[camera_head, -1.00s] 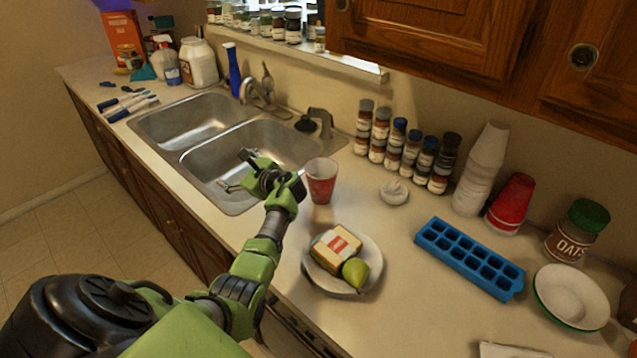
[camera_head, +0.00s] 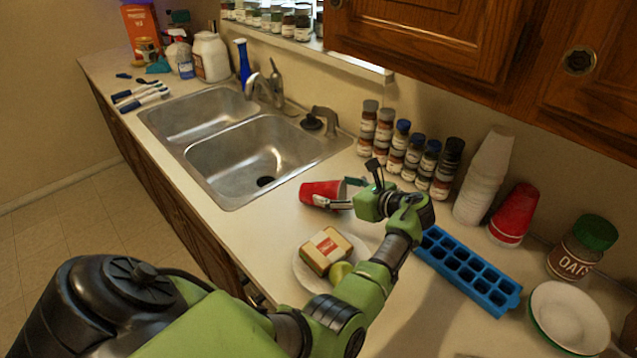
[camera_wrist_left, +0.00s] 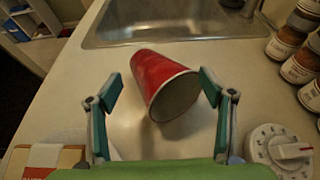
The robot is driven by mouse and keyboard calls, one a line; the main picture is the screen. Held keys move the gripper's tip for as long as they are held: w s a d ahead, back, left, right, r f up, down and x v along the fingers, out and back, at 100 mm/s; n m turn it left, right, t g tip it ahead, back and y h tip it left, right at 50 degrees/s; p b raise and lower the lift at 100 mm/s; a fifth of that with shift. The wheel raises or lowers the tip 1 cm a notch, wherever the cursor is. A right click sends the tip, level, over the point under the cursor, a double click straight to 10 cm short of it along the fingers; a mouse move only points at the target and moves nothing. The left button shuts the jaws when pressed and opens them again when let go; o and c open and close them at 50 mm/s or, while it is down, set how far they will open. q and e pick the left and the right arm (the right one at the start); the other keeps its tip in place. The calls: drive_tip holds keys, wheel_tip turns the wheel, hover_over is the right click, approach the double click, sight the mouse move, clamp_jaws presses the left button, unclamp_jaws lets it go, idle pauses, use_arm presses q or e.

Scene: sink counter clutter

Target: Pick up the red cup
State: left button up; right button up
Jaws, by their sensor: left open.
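The red cup (camera_head: 320,193) is tipped over beside the sink in the head view, its pale open mouth toward my left gripper (camera_head: 340,192). In the left wrist view the red cup (camera_wrist_left: 160,80) leans between the two fingers of my open left gripper (camera_wrist_left: 157,92), its mouth facing the camera. A stack of red cups (camera_head: 513,214) stands at the back right. My right gripper is not in view.
A plate (camera_head: 304,270) with a boxed item (camera_head: 325,250) and a green pear (camera_head: 341,272) lies below my left arm. A blue ice tray (camera_head: 467,268) is to the right. Several spice jars (camera_head: 403,150) line the wall. A white timer (camera_wrist_left: 280,150) is close to the right finger. The sink (camera_head: 255,150) lies beyond the cup.

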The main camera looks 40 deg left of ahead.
sight(322, 186)
use_arm(q)
drive_tip(key=shift+w+a+f, duration=0.15)
drive_tip(key=shift+a+f, duration=0.15)
drive_tip(key=shift+a, duration=0.1)
drive_tip(key=shift+w+a+f+b, duration=0.1)
drive_tip(key=shift+a+b, duration=0.15)
drive_tip(key=shift+b, duration=0.15)
drive_tip(key=b+x, duration=0.3)
drive_tip(key=shift+a+f+b, duration=0.25)
drive_tip(key=shift+b, duration=0.15)
drive_tip(key=shift+w+a+b, duration=0.1)
drive_tip(key=shift+a+b, duration=0.3)
drive_tip(key=shift+a, duration=0.25)
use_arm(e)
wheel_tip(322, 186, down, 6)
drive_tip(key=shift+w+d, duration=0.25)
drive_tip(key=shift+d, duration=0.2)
use_arm(q)
clamp_jaws()
